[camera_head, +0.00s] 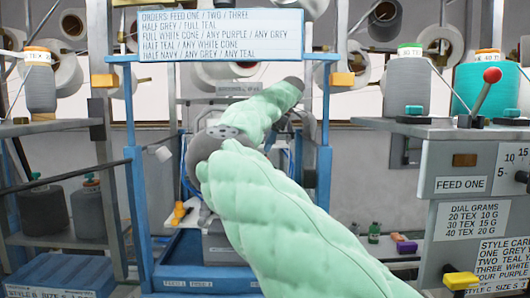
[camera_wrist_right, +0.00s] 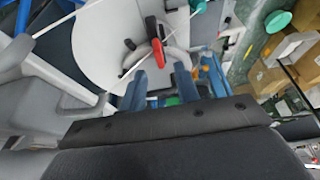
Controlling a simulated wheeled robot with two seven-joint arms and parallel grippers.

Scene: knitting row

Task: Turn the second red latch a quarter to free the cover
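In the right wrist view a red latch (camera_wrist_right: 154,32) with dark ends stands on a pale round plate (camera_wrist_right: 100,45). It lies just beyond the blue fingertips of my right gripper (camera_wrist_right: 161,74). The fingers are apart, and I see nothing held between their tips. I cannot tell whether a finger touches the latch. My left gripper is in neither view.
A blue frame (camera_head: 137,205) stands behind my arm under an orders sign (camera_head: 215,35). A grey panel (camera_head: 465,182) with a red-knobbed lever (camera_head: 491,77) and a yellow knob (camera_head: 461,281) is at the right. Yarn cones (camera_head: 406,82) stand on shelves. Cardboard boxes (camera_wrist_right: 295,55) show in the wrist view.

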